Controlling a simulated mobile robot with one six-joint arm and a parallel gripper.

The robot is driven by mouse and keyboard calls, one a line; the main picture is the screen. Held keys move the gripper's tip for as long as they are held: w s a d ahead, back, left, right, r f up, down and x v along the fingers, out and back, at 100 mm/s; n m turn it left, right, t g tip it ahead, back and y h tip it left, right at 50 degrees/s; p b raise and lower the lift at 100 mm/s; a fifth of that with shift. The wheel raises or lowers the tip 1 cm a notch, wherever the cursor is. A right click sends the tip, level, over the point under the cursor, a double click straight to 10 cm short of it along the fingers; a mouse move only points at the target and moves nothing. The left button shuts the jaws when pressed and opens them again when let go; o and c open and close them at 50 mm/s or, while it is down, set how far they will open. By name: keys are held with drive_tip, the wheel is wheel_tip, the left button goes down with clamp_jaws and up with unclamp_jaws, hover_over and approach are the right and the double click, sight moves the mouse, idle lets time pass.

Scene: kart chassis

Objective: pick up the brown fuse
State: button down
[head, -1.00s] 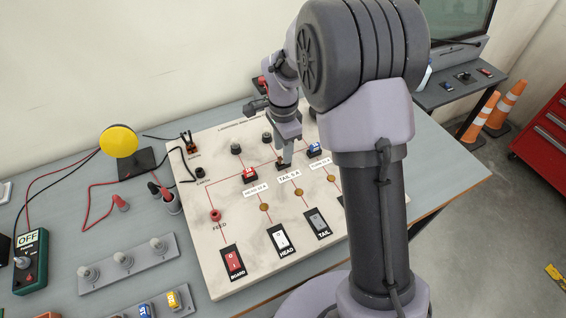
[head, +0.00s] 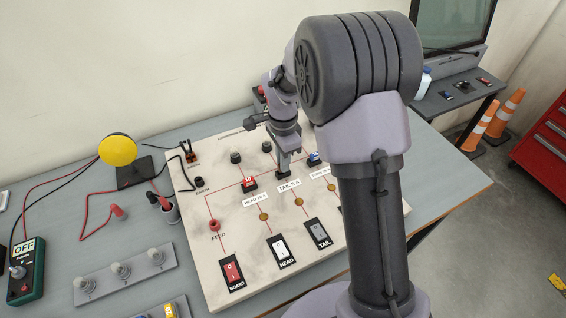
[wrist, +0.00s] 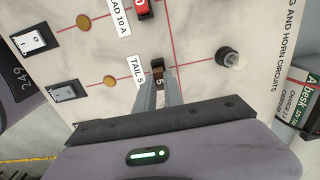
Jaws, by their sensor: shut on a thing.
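The brown fuse (wrist: 158,71), marked 5, is between my fingertips in the wrist view, on the red line beside the TAIL 5 A label (wrist: 137,71). My gripper (wrist: 158,90) is shut on it. In the head view my gripper (head: 283,168) points down at the TAIL column of the white board (head: 225,282). There the fuse is mostly hidden by the fingers. I cannot tell whether the fuse is seated in its holder or slightly clear of it.
A red fuse (head: 249,185) sits left of my gripper and a blue fuse (head: 314,158) sits right of it. Rocker switches, such as the TAIL switch (head: 318,233), line the board's front. A yellow round lamp (head: 118,150) and a cup (head: 169,209) stand left of the board.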

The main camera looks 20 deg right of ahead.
wheel_tip(320, 180, up, 3)
drive_tip(key=shift+r+p, duration=0.1)
drive_tip(key=shift+p, duration=0.55)
drive_tip(key=s+a, duration=0.2)
drive_tip(key=s, duration=0.5)
drive_tip(key=s+a+r+p, duration=0.1)
drive_tip(key=s+a, duration=0.2)
drive_tip(key=s, duration=0.5)
drive_tip(key=shift+s, duration=0.15)
